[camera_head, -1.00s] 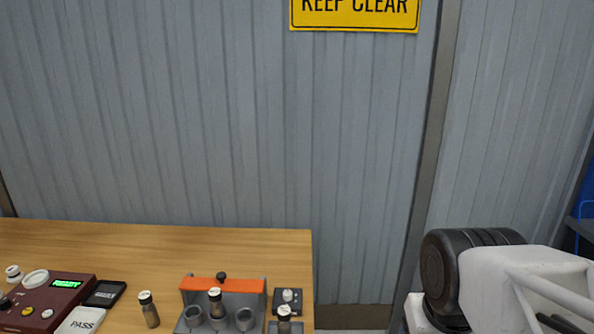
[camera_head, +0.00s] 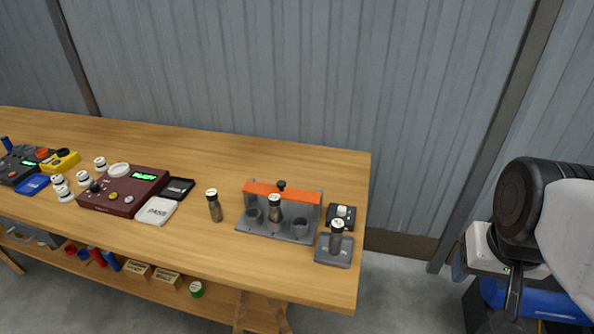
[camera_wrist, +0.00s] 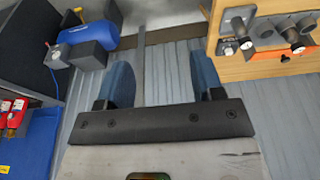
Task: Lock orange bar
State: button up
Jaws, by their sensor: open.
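The orange bar (camera_head: 283,193) runs along the top of the rear of a grey rack (camera_head: 262,231) near the table's right end. A black knob (camera_head: 281,185) stands at its middle. A dark, white-capped cylinder (camera_head: 274,209) is in the rack's middle socket; the left and right sockets look empty. The orange bar (camera_wrist: 265,33) also shows in the wrist view at upper right. My gripper (camera_wrist: 162,78) is open and empty, its blue fingers well apart over floor and wall, away from the rack. In the head view my arm is at right, beyond the table.
Another cylinder (camera_head: 214,206) stands left of the rack; one (camera_head: 336,238) stands on a grey block at right. A small dark knob box (camera_head: 341,216) is behind that block. A maroon device (camera_head: 122,190) and cards lie left. The table's rear (camera_head: 220,150) is clear.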

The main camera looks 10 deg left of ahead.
jog(key=shift+w+a+r, duration=0.1)
jog(key=shift+w+r, duration=0.05)
jog(key=shift+w, duration=0.1)
jog(key=c, duration=0.7)
jog(key=shift+w+a+r, duration=0.2)
jog(key=shift+w+r, duration=0.1)
jog(key=shift+w, duration=0.25)
grip_shut()
jog(key=w+a+r+n+g, duration=0.2)
jog(key=w+a, duration=0.7)
jog(key=w, duration=0.5)
jog(key=w+a+r+n+g, duration=0.1)
jog(key=w+a+r, duration=0.1)
jog(key=w+a, duration=0.95)
jog(key=w+a+f+n+g, duration=0.1)
jog(key=w+a+f, duration=0.3)
jog(key=w+a, duration=0.2)
jog(key=w+a+f+g+h, duration=0.1)
jog(key=w+a+f, duration=0.4)
jog(key=a, duration=0.6)
jog(key=w+a+f+n, duration=0.1)
jog(key=w+a+f, duration=0.3)
jog(key=w+a, duration=0.3)
jog(key=shift+w+a+f+n+g, duration=0.15)
jog(key=shift+a+n+g, duration=0.2)
jog(key=shift+a, duration=0.6)
